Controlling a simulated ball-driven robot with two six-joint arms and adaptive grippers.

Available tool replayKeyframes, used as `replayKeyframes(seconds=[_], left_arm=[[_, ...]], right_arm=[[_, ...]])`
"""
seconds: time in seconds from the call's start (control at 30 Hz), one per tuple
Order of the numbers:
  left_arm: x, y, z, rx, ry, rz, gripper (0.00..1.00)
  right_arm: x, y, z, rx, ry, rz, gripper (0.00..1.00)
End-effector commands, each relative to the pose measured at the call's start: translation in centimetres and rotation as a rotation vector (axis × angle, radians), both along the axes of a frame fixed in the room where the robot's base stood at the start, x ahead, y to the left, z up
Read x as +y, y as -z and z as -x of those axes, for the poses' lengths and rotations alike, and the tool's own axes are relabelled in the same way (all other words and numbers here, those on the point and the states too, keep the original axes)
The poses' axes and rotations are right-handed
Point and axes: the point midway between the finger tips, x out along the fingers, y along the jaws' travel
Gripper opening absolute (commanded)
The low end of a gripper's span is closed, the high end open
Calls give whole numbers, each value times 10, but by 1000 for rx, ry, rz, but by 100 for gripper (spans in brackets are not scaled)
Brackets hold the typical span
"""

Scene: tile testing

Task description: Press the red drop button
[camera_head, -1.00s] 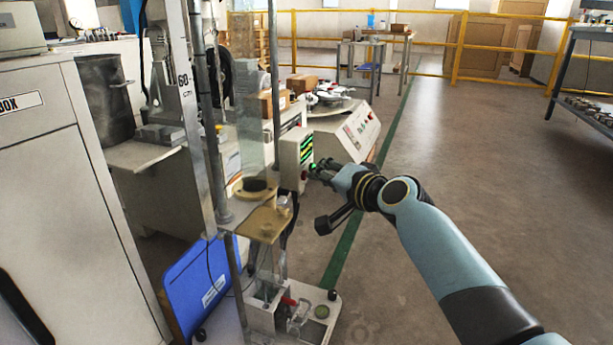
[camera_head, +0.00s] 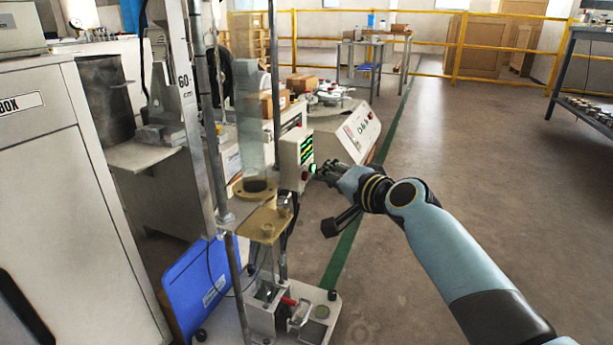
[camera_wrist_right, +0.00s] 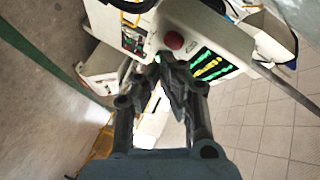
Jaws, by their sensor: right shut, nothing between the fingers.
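The red button (camera_wrist_right: 173,40) is round and sits on the pale face of a control box, beside a green-lit display (camera_wrist_right: 212,65) in the right wrist view. In the head view the control box (camera_head: 291,150) stands on the test rig, and the button is too small to make out surely. My right gripper (camera_head: 326,170) is at the front of the box, at its right side. In the right wrist view its fingertips (camera_wrist_right: 172,60) are together and empty, just below the button in the picture. I cannot tell whether they touch it. My left gripper is not in view.
The rig's metal posts and clear tube (camera_head: 255,135) stand left of the box. A blue case (camera_head: 200,285) leans by the rig's base. A white machine (camera_head: 345,130) stands behind the box. The floor (camera_head: 450,180) to the right is open.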

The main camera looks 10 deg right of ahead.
Motion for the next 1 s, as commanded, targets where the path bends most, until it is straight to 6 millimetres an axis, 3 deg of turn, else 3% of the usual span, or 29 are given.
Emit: replayKeyframes(seconds=[0.37,1.0], left_arm=[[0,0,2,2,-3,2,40],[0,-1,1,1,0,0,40]], right_arm=[[-3,0,2,0,0,1,0],[-44,0,29,-1,1,0,0]])
